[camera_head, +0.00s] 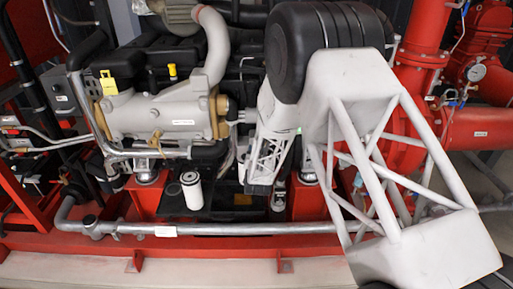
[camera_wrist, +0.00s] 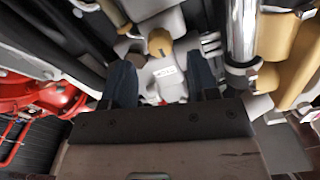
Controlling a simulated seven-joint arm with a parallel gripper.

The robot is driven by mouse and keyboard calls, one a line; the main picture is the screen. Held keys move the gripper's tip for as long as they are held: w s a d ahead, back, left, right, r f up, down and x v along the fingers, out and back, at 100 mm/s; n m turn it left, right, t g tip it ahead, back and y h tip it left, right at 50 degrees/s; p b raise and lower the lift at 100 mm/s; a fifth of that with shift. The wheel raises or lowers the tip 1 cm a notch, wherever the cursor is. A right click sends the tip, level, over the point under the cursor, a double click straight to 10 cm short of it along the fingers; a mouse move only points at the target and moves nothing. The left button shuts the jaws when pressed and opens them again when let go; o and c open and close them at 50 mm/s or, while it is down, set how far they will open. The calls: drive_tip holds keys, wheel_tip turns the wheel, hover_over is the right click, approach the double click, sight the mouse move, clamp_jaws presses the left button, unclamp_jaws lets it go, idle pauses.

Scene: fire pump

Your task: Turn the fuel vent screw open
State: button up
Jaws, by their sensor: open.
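My gripper (camera_wrist: 163,84) is open in the wrist view, with its two dark fingers apart. A grey part with a white label (camera_wrist: 165,72) shows in the gap between them, and I see nothing gripped. A brass-coloured knob or cap (camera_wrist: 160,42) lies just beyond the fingertips, apart from them. I cannot tell for certain which part is the fuel vent screw. In the head view my arm reaches down at the right end of the grey and brass engine housing (camera_head: 165,115). My fingertips cannot be made out clearly there.
In the wrist view a shiny metal pipe (camera_wrist: 242,35) and a large brass-coloured part (camera_wrist: 302,55) stand close on the right. In the head view a white canister (camera_head: 191,190) hangs below the engine, a long grey pipe (camera_head: 240,229) runs along the front, and red pump pipework (camera_head: 420,75) stands right.

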drive_tip(key=shift+w, duration=1.8)
drive_tip(key=c, duration=0.9)
